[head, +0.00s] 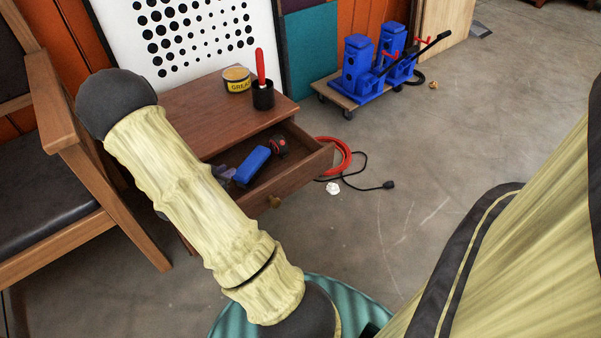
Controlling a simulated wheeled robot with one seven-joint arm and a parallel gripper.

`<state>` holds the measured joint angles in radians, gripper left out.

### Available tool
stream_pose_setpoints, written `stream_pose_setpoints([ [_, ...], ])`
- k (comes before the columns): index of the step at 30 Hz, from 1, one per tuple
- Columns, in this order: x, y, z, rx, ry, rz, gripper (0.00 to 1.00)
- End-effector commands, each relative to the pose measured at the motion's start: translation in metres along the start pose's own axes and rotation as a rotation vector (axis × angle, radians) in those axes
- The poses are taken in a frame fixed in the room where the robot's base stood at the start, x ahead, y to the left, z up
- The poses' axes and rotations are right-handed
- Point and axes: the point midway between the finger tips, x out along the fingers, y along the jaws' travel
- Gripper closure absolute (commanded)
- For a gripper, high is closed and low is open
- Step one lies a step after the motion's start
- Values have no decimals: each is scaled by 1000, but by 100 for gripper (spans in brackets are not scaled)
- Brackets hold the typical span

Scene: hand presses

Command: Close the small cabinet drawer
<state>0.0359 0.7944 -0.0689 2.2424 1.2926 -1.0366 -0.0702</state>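The small wooden cabinet (188,108) stands left of the middle in the head view. Its drawer (300,171) is pulled out towards the lower right, with a round brass-coloured knob (275,202) on its front. Inside the drawer lie a blue box-shaped item (252,166), a red and black item (279,147) and a dark purple item partly hidden by my arm. My arm, in a pale yellow sleeve, crosses in front of the cabinet and covers the drawer's left part. My gripper is not in view.
A grease tin (237,80) and a black cup (263,95) with a red-handled tool stand on the cabinet top. A wooden armchair (70,150) is close on the left. Blue hand presses (361,68) stand behind; floor at right is mostly clear.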

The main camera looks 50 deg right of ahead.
Motion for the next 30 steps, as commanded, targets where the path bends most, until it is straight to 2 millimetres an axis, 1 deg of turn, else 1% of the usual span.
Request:
stream_pose_setpoints([
  [1, -12, -9, -12, -3, -36, -48, 92],
  [2, -19, -16, -16, -8, -65, -84, 98],
  [3, -30, -25, -21, -19, -108, -137, 100],
  [5, -51, -38, -30, -46, -181, -226, 100],
  [6, -68, -47, -36, -71, -234, -291, 100],
  [8, -96, -57, -44, -121, -313, -388, 100],
  [9, -116, -62, -50, -161, -365, -451, 100],
  [11, -148, -64, -58, -232, -438, -542, 100],
  [12, -170, -63, -63, -287, -485, -598, 100],
  [13, -186, -60, -68, -330, -517, -637, 100],
  [14, -202, -56, -72, -378, -549, -673, 100],
  [15, -222, -49, -77, -443, -587, -718, 100],
  [17, -250, -34, -86, -551, -638, -773, 100],
  [18, -267, -22, -93, -627, -667, -804, 100],
  [20, -289, -1, -102, -744, -701, -837, 100],
  [21, -300, 14, -108, -819, -719, -849, 100],
  [24, -318, 46, -120, -974, -747, -856, 100],
  [25, -320, 53, -123, -1008, -750, -854, 100],
  [27, -325, 65, -126, -1066, -756, -849, 100],
  [30, -326, 72, -125, -1097, -761, -843, 100],
])
